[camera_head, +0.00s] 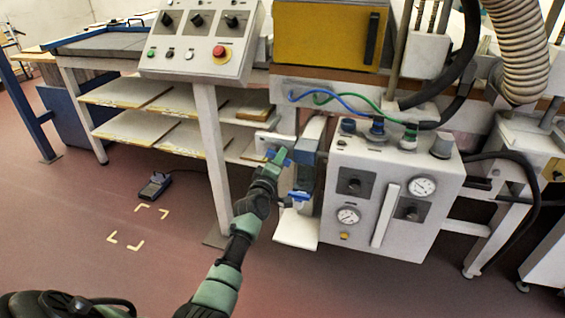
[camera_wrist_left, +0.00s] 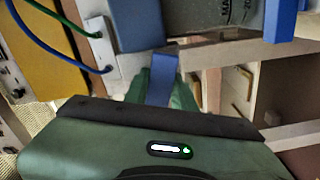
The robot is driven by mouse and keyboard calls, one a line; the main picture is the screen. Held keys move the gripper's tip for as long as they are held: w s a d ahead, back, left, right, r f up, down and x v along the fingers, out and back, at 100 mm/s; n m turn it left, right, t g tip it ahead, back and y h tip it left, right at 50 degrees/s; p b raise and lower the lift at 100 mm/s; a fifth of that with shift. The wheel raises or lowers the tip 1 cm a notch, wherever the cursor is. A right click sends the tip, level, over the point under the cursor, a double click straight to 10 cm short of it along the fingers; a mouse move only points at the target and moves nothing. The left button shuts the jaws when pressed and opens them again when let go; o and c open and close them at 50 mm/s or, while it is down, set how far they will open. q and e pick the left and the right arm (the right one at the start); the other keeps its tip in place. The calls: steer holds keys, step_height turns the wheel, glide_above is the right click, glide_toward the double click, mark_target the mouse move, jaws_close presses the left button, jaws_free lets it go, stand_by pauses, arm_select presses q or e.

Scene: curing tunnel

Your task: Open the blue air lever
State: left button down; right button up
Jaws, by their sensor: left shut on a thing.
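A blue lever (camera_head: 280,155) sticks out at the left side of the grey unit beside the white gauge box. My left gripper (camera_head: 272,165) reaches up to it from below and is shut on it. In the left wrist view the blue lever (camera_wrist_left: 162,78) stands between the green fingers (camera_wrist_left: 160,95) and its lower end is hidden by them. A second blue part (camera_head: 298,196) sits lower on the same unit, apart from the gripper. My right gripper is not in view.
The white gauge box (camera_head: 385,200) stands close to the right, with blue and green hoses (camera_head: 345,102) above it. A control panel (camera_head: 200,42) on a white post (camera_head: 210,150) is near my arm's left. A foot pedal (camera_head: 155,186) lies on open floor.

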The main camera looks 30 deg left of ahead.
arm_select(q)
steer(key=shift+d+r+n+p, duration=0.1)
steer(key=shift+r+n+p, duration=0.2)
steer(key=shift+n, duration=0.7)
steer(key=shift+r+n+p, duration=0.25)
steer(key=shift+n+p, duration=0.05)
steer(key=shift+n, duration=0.7)
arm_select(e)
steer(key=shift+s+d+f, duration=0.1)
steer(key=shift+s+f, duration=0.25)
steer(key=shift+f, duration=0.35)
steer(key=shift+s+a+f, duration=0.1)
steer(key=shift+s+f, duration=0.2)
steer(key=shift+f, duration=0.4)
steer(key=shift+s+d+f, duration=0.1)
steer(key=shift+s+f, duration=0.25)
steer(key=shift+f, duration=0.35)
arm_select(q)
steer(key=c, duration=1.2)
jaws_free()
steer(key=shift+o, duration=0.2)
steer(key=p+v, duration=0.2)
steer(key=v, duration=0.5)
steer(key=shift+s, duration=0.4)
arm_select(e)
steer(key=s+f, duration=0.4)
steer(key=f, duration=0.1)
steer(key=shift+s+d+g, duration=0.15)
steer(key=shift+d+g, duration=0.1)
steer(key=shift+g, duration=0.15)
